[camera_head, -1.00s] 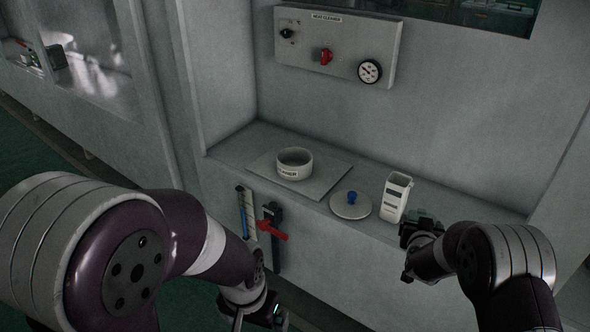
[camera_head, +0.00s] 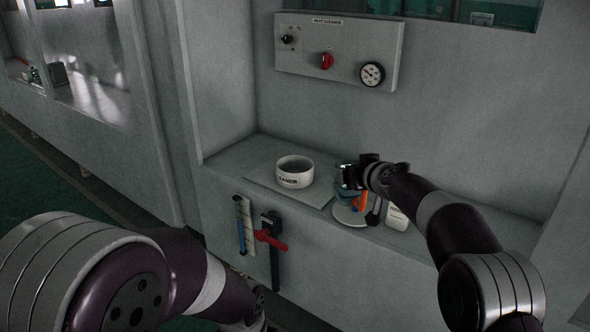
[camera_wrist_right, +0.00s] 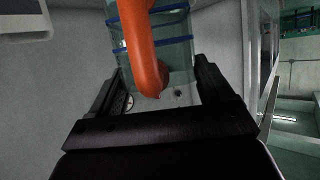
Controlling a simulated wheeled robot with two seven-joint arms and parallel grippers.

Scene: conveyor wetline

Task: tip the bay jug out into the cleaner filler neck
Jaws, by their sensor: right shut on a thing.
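The cleaner filler neck (camera_head: 295,172) is a white open ring with dark lettering, upright on a flat plate on the ledge. My right gripper (camera_head: 352,176) is shut on the jug (camera_head: 341,182), to the right of the neck and apart from it. In the right wrist view the jug (camera_wrist_right: 178,45) is clear with blue bands, and its orange handle (camera_wrist_right: 144,50) runs between the fingers. The jug's mouth and contents cannot be made out.
A pale round lid (camera_head: 347,217) lies on the ledge below my right gripper, partly covered. A white container (camera_head: 397,219) stands behind my right forearm, mostly hidden. A panel (camera_head: 337,50) with knobs and a gauge is on the wall.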

